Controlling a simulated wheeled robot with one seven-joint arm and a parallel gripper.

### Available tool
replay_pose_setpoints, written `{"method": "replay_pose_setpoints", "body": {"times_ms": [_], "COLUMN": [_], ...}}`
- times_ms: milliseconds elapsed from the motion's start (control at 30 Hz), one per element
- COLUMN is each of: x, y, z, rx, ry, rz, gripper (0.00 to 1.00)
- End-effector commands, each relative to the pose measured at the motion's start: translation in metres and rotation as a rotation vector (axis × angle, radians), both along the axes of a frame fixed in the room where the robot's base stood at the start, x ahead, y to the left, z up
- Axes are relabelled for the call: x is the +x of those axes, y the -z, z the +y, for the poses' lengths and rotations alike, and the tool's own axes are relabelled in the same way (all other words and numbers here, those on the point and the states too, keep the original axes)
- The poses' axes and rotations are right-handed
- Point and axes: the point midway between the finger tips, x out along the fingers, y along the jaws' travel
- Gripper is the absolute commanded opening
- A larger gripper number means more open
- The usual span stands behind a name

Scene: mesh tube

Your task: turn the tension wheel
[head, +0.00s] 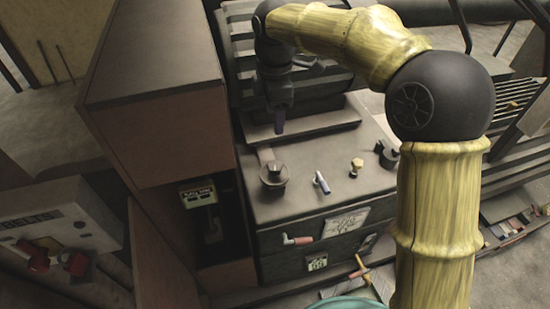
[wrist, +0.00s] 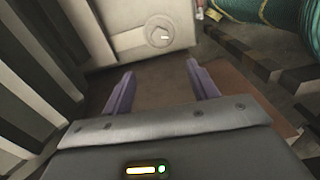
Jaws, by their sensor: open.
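A dark round knob on a wider disc (head: 273,173) stands on the left of the grey machine top (head: 310,200); it may be the tension wheel, but no label on it is readable. My gripper (head: 279,122) points down above and behind this knob, apart from it. In the wrist view my gripper (wrist: 161,82) shows two purple fingers spread wide with nothing between them. Ahead of the fingers, a pale panel carries a round dial-like part (wrist: 159,32). I cannot tell whether it is the same knob.
A small lever (head: 321,183), a brass knob (head: 356,165) and a black clip (head: 386,155) stand to the right on the machine top. A pink-handled lever (head: 298,240) sticks out of its front. A tall brown cabinet (head: 150,110) stands close on the left. Teal mesh (wrist: 255,12) shows in the wrist view.

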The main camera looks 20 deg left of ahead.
Motion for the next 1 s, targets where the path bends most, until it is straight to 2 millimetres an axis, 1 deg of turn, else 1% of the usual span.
{"method": "replay_pose_setpoints", "body": {"times_ms": [167, 267, 467, 1000], "x": [0.0, 0.0, 0.0, -0.001], "y": [0.005, 0.014, 0.045, 0.14], "z": [0.0, 0.0, -0.001, -0.001], "rx": [-0.001, -0.001, -0.004, -0.003], "ry": [0.002, 0.003, 0.002, 0.002], "rz": [0.001, 0.002, 0.002, 0.003], "gripper": [0.59, 0.59, 0.59, 0.59]}}
